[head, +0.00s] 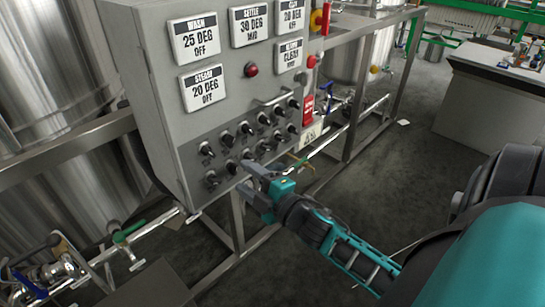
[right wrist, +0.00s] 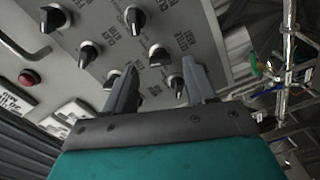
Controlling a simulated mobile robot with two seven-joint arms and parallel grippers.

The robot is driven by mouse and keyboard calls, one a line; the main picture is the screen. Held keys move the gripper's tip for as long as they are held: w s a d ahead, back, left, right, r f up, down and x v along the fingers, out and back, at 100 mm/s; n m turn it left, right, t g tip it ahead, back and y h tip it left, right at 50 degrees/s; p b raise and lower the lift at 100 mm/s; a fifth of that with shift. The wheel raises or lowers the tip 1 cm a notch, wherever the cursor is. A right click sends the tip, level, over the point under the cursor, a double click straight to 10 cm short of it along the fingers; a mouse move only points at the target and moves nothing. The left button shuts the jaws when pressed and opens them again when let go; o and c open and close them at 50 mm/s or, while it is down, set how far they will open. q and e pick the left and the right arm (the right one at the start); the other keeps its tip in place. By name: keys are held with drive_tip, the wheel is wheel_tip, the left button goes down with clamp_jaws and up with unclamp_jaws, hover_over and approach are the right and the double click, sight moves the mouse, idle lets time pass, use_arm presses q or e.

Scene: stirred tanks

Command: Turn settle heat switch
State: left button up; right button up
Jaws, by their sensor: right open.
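The settle display (head: 250,26) reads 30 DEG MID. My right gripper (head: 245,177) is open and empty in front of the lower row of knobs. In the right wrist view its fingers (right wrist: 160,75) point at the panel. One knob (right wrist: 158,55) shows between and beyond the fingertips, and another (right wrist: 177,86) shows beside the right-hand finger. My left gripper is out of view.
A handle bar (head: 272,101) and a red button (head: 251,70) stick out from the panel. A steel frame (head: 237,220) and pipes (head: 135,246) run below and beside it. Steel tanks (head: 45,75) stand behind. The floor at the right is mostly clear, with a grey bench (head: 490,105) beyond.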

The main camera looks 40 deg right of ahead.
drive_tip(key=s, duration=0.9)
drive_tip(key=shift+s+d, duration=0.3)
drive_tip(key=shift+d, duration=0.05)
drive_tip(key=s+a+f+m+g, duration=0.2)
drive_tip(key=a+f+m+g, duration=0.1)
drive_tip(key=a+f+m, duration=0.3)
drive_tip(key=s+a+f+m+g+y, duration=0.1)
drive_tip(key=s+a+f+m+g, duration=0.2)
drive_tip(key=a+f+m, duration=0.3)
wheel_tip(320, 180, down, 3)
drive_tip(key=shift+a+f+g, duration=0.15)
drive_tip(key=shift+a+g, duration=0.35)
drive_tip(key=shift+a, duration=0.15)
